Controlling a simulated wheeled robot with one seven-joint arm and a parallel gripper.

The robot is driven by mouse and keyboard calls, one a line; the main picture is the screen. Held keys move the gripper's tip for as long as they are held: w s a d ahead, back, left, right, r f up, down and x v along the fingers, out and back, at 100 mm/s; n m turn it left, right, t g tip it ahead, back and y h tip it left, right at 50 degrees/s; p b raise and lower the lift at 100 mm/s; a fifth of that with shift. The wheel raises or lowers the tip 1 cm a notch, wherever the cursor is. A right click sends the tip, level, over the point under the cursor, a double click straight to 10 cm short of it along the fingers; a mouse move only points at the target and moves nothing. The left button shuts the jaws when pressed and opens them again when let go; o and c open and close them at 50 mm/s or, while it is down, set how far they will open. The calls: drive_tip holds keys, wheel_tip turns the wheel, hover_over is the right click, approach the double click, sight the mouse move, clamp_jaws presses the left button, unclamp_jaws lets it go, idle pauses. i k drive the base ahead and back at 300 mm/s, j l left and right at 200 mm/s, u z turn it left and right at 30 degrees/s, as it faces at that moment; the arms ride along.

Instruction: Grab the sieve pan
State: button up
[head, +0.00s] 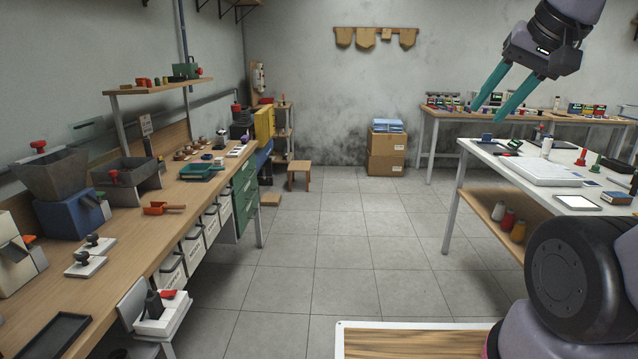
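The left workbench (128,250) also carries an orange scoop (160,208), hoppers (50,178) and a black tray (50,336). A white table (480,152) with several items stands at the right. The tiled floor between is clear; a stool (299,170) and cardboard boxes (386,160) stand at the back.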

sight(193, 170)
drive_tip(key=i+u, duration=0.1)
drive_tip(key=i, duration=0.45)
drive_tip(key=i+l, duration=0.2)
drive_tip(key=i, duration=0.4)
drive_tip(key=i+u, duration=0.25)
drive_tip(key=u, duration=0.2)
drive_tip(key=i+u, duration=0.25)
drive_tip(key=u, duration=0.15)
drive_tip(key=i+l+u, duration=0.1)
drive_tip(key=i+u, duration=0.15)
drive_tip(key=u, duration=0.2)
drive_tip(key=i+l+u, duration=0.2)
drive_tip(key=u, duration=0.2)
drive_tip(key=i+l+u, duration=0.15)
drive_tip(key=u, duration=0.15)
drive_tip(key=i+l+u, duration=0.25)
